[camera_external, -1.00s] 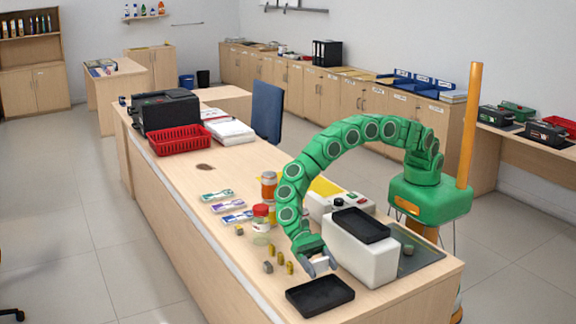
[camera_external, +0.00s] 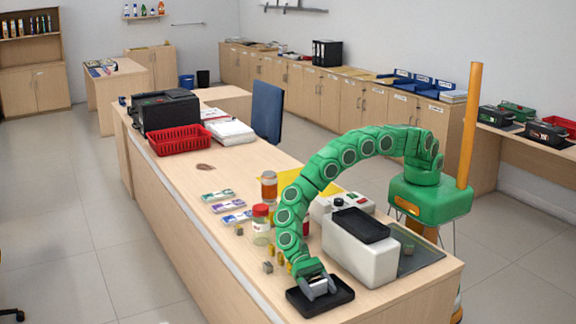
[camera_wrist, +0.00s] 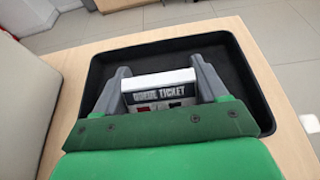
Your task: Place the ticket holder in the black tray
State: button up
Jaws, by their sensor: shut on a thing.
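The ticket holder, a small white and dark block reading "QUEUE TICKET" (camera_wrist: 160,91), sits between the two grey fingers of my gripper (camera_wrist: 160,84) in the wrist view. My gripper is shut on it. In the external view my gripper (camera_external: 317,287) is over the black tray (camera_external: 338,299) at the counter's near end. The tray's dark rim (camera_wrist: 240,75) surrounds the fingers and holder in the wrist view. I cannot tell whether the holder touches the tray floor. In the external view the holder is mostly hidden by the gripper.
A white box-like machine (camera_external: 362,262) with a black top tray (camera_external: 360,226) stands just right of my gripper. Left of it are small blocks (camera_external: 268,267) and a red-lidded jar (camera_external: 261,230). The counter's front edge is close to the tray. A red basket (camera_external: 180,140) is far back.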

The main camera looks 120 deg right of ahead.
jog(key=shift+f, duration=0.15)
jog(key=o, duration=1.1)
jog(key=shift+c, duration=0.2)
jog(key=shift+r, duration=0.2)
jog(key=shift+v, duration=3.7)
jog(key=shift+o, duration=0.2)
jog(key=shift+f, duration=0.1)
